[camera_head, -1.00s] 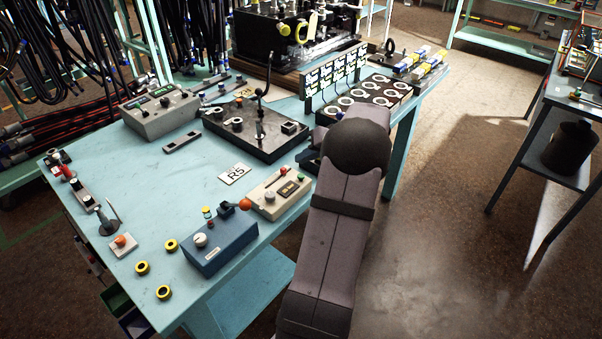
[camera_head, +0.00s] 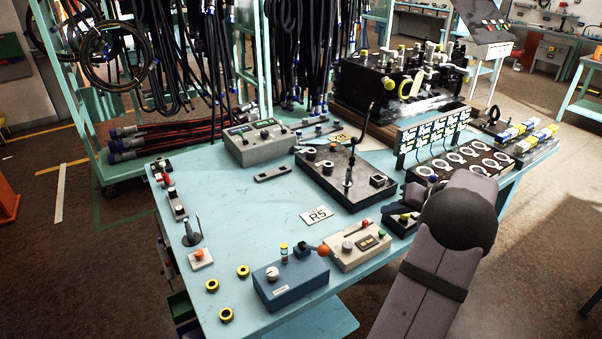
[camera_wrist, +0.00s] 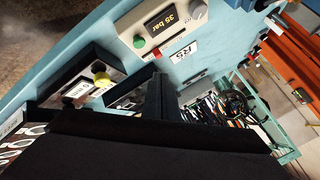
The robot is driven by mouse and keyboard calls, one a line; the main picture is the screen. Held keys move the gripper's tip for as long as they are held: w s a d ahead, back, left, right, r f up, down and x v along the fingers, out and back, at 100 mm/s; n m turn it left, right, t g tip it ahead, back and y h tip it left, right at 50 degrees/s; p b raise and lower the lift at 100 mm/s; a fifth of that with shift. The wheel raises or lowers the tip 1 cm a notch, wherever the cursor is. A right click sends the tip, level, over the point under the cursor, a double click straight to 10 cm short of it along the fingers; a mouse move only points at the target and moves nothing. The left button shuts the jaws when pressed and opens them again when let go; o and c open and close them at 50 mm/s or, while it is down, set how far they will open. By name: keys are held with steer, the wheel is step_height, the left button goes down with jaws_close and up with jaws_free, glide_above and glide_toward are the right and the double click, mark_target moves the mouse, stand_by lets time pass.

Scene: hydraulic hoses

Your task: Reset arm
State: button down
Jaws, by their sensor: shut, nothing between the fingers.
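My gripper (camera_wrist: 159,86) shows in the wrist view as a narrow dark shape, its fingers together and empty, above the dark wrist body that fills the lower part. It points over the light blue workbench (camera_head: 245,215). In the head view my arm rises from the lower right, with its dark round joint beside the bench's right edge. The gripper itself is hidden or cannot be made out there. The beige box (camera_head: 358,246) shows in the wrist view (camera_wrist: 150,30) with a "35 bar" display. The R5 card (camera_head: 317,215) lies flat near the bench middle.
A blue box (camera_head: 290,281) and several yellow rings lie at the bench front. A black fixture plate (camera_head: 345,180) with an upright lever stands mid-bench. A label rack (camera_head: 430,138) stands near my arm. A hose rack (camera_head: 160,120) stands behind. The left-middle bench top is mostly clear.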

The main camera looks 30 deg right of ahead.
steer(key=s+a+f+m+g+y, duration=0.1)
steer(key=s+a+f+m+g, duration=0.65)
steer(key=s+a+f, duration=0.5)
steer(key=s+a+n+g, duration=0.2)
steer(key=s+a+n, duration=0.15)
steer(key=a, duration=0.55)
steer(key=s+a+n+g, duration=0.15)
steer(key=a+n, duration=0.25)
steer(key=a, duration=0.5)
steer(key=w+a+r+n+t+h, duration=0.1)
steer(key=w+a+r+n, duration=0.1)
steer(key=a+n, duration=0.2)
steer(key=w+a+r+n+h, duration=0.1)
steer(key=w+a+r+n, duration=0.1)
steer(key=a, duration=0.7)
steer(key=shift+w+r+n+t, duration=0.15)
steer(key=shift+r+n+t, duration=0.35)
steer(key=shift+n, duration=0.4)
